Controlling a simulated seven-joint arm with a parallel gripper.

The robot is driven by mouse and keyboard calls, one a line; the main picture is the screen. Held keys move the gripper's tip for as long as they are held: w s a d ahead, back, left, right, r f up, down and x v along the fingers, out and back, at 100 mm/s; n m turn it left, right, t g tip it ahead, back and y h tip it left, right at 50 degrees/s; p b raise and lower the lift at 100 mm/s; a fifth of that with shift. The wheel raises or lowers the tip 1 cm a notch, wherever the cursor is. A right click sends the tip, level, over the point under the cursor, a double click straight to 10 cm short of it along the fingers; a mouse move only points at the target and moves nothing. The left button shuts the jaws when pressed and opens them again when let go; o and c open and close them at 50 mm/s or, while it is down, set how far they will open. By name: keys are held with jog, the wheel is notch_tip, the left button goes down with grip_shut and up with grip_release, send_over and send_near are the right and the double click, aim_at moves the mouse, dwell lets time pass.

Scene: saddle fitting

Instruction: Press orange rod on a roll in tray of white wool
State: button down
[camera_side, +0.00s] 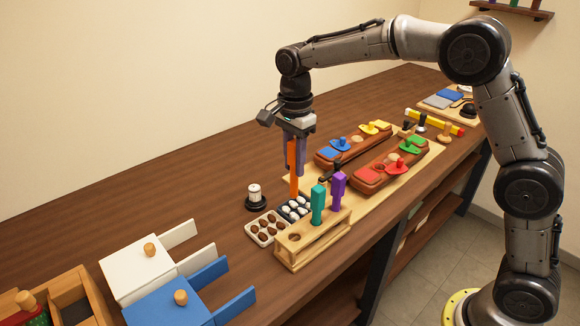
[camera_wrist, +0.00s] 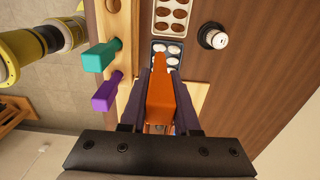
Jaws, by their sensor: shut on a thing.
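My gripper (camera_side: 298,150) is shut on an orange rod (camera_side: 293,170) and holds it upright, pointing down. The rod also shows large between the fingers in the wrist view (camera_wrist: 162,98). Its lower end is over or at the dark tray (camera_side: 283,209) of white rolls (camera_side: 296,205). I cannot tell whether the tip touches a roll. In the wrist view the dark tray (camera_wrist: 154,58) with white rolls (camera_wrist: 174,49) lies just beyond the rod's tip, partly hidden by it.
A pale tray of brown rolls (camera_side: 266,228) adjoins the dark tray. A wooden rack (camera_side: 312,239) holds a teal tool (camera_side: 318,205) and a purple tool (camera_side: 338,190) close by. A white spool on a black base (camera_side: 255,196) stands left. Bare tabletop (camera_side: 170,180) lies behind it.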

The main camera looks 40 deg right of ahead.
aim_at(295, 197)
jog(key=shift+d+f, duration=0.2)
jog(key=shift+f, duration=2.35)
jog(key=shift+f, duration=1.15)
dwell(0.6)
jog(key=shift+r, duration=3.6)
